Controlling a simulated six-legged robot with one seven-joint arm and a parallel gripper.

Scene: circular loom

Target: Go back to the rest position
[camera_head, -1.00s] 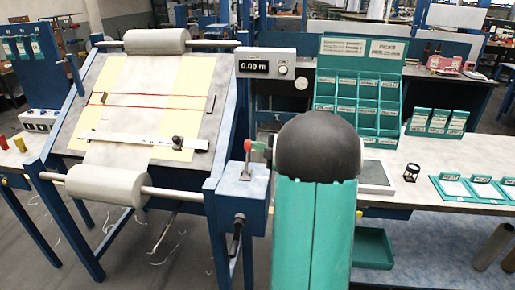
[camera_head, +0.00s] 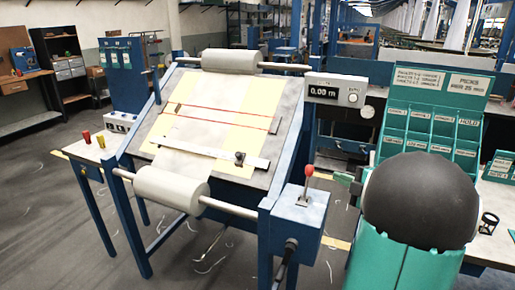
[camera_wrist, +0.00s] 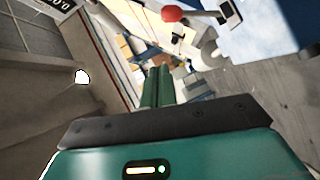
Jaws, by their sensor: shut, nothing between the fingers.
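My gripper (camera_wrist: 157,86) shows in the wrist view with its two green fingers together and nothing between them. In the head view my arm's dark round joint and green link fill the lower right and hide most of the gripper. A small green part of it (camera_head: 343,177) shows just right of the red-knobbed lever (camera_head: 309,171), apart from it in the picture. The red knob also shows at the top of the wrist view (camera_wrist: 173,14). The lever stands on a blue box at the loom's front right corner.
The loom's sloped board (camera_head: 262,165) carries yellow sheets and red lines between two grey rollers (camera_head: 172,188). A display (camera_head: 335,90) reads 0.00 m. A green compartment rack (camera_head: 432,120) stands right, behind my arm. A small table (camera_head: 84,150) stands left. Floor is open at lower left.

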